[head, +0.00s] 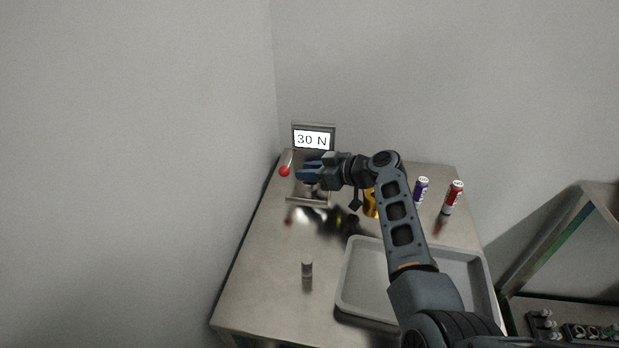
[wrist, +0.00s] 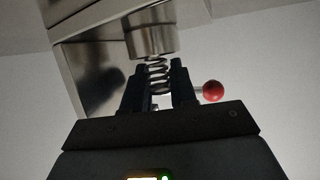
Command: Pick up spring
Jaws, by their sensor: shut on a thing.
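The spring (wrist: 157,76) is a dark metal coil between the two fingers of my gripper (wrist: 160,84) in the wrist view. My gripper is shut on it. The coil's top meets or nearly meets a round metal press head (wrist: 151,41) of the force tester. In the head view my gripper (head: 306,173) is at the tester, just below its display (head: 313,139), which reads 30 N. The spring cannot be made out in the head view. A lever with a red ball knob (head: 284,171) is on the tester's left; the knob also shows in the wrist view (wrist: 213,91).
A grey tray (head: 352,270) lies on the metal table (head: 262,275) under my arm. A small cylinder (head: 307,268) stands left of it. The front left is clear.

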